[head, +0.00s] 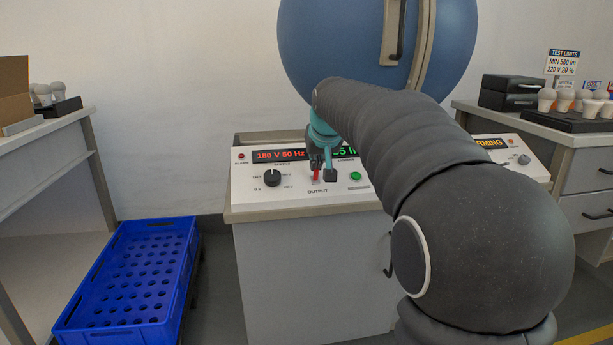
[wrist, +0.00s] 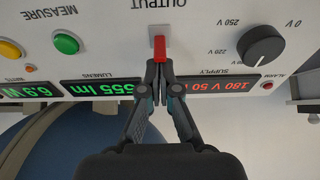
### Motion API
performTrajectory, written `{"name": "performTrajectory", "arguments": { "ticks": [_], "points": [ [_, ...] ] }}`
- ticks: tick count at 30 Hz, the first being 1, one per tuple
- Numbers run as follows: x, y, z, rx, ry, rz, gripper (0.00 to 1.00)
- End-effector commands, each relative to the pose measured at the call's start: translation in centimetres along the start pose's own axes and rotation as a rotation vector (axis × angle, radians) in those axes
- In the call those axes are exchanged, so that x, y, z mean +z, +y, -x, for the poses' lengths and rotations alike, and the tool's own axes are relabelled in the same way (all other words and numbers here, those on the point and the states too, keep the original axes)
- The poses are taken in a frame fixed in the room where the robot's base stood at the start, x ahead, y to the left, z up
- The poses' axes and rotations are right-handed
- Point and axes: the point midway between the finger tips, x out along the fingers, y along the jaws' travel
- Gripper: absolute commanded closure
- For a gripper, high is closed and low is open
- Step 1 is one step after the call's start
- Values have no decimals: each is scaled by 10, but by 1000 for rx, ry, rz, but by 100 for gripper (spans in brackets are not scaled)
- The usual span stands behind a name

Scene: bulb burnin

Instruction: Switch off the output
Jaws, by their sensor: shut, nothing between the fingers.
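The red OUTPUT switch (head: 316,175) is on the front of the white control panel (head: 248,192), above its OUTPUT label. It also shows in the wrist view (wrist: 160,48), where the panel appears upside down. My gripper (head: 329,174) is shut and empty, with its dark fingertips right at the red lever. In the wrist view the fingertips (wrist: 158,72) meet the lever's near end; I cannot tell if they touch it. The supply display (wrist: 212,87) is lit in red and reads 180 V 50 Hz.
A black supply knob (head: 272,177) is left of the switch, and a green button (head: 355,176) is right of it. The large blue sphere (head: 310,45) stands behind. Side benches (head: 62,125) hold bulbs.

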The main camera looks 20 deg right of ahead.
Motion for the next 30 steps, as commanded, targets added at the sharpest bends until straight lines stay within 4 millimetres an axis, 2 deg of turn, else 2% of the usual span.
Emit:
{"name": "performTrajectory", "arguments": {
  "ticks": [30],
  "points": [
    [13, 1, 16, 1, -6, -2, 100]
  ]
}}
